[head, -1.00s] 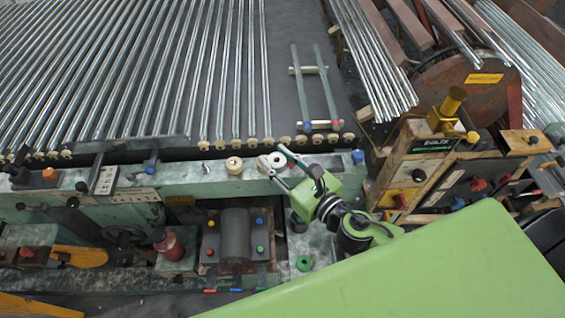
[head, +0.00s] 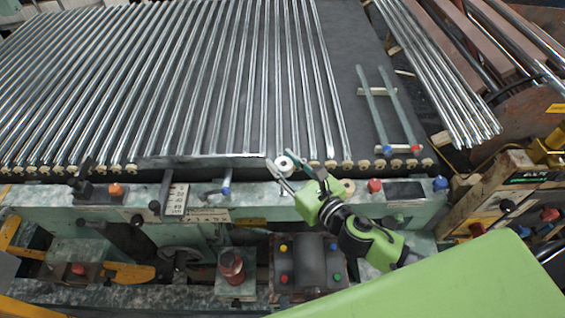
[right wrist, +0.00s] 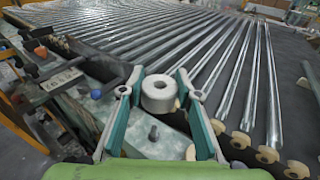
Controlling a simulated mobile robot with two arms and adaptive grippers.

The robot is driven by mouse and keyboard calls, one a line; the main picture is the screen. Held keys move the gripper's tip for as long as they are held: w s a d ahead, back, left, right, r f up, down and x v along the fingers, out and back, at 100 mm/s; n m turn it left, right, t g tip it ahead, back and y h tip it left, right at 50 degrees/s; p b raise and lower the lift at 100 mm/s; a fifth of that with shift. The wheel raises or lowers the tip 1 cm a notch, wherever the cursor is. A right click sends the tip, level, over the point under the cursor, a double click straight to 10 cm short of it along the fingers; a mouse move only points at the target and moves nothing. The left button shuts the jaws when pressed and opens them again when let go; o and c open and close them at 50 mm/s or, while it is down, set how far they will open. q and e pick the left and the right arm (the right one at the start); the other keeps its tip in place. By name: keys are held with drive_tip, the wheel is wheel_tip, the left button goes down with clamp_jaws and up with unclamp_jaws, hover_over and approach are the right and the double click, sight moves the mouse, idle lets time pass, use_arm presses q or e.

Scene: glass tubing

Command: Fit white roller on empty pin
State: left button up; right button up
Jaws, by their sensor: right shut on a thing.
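The white roller (head: 284,163), a short ring with a hole in its top, is held upright between the fingers of my right gripper (head: 280,159). The roller also shows in the right wrist view (right wrist: 159,94), clamped between both fingertips. A dark bare pin (right wrist: 153,132) stands on the green rail below the roller and nearer my wrist in that view. The roller appears raised above the rail, apart from the pin. My left gripper is not in view.
Blue (head: 440,183) and red (head: 375,185) knobs stand up from the rail. A red cylinder (head: 231,265) stands below it.

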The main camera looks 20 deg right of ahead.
drive_tip(key=shift+w+a, duration=0.1)
drive_tip(key=shift+a+f, duration=0.1)
drive_tip(key=shift+f, duration=0.1)
drive_tip(key=shift+f+b, duration=0.55)
drive_tip(key=shift+f, duration=0.05)
wheel_tip(320, 180, down, 4)
drive_tip(key=b, duration=0.3)
drive_tip(key=shift+f+b, duration=0.1)
drive_tip(key=shift+b, duration=0.2)
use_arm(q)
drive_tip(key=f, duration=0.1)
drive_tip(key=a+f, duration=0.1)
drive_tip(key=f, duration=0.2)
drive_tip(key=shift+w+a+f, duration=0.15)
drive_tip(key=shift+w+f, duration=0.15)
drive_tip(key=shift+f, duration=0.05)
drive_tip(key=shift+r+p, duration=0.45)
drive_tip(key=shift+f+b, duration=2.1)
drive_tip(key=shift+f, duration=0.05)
use_arm(e)
drive_tip(key=shift+f, duration=2.4)
